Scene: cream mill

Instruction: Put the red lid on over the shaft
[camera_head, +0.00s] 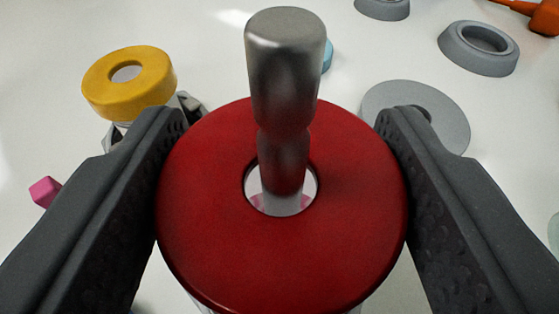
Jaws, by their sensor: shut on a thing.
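The red lid (210,228) is a thick round disc with a hole in its middle. My gripper (281,160) is shut on it, one dark finger on its left side and one on its right. The grey metal shaft (286,70) stands upright and passes through the hole, so the lid is around it. A narrow gap shows in the hole, with a clear part and some pink below. What lies under the lid is mostly hidden, and I cannot tell whether the lid rests on anything.
A yellow ring (98,88) sits on a grey part at the upper left, near a small pink piece (45,191). A flat grey disc (440,105) and a grey ring (480,60) lie at the right. An orange object (541,16) lies at the top right corner.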

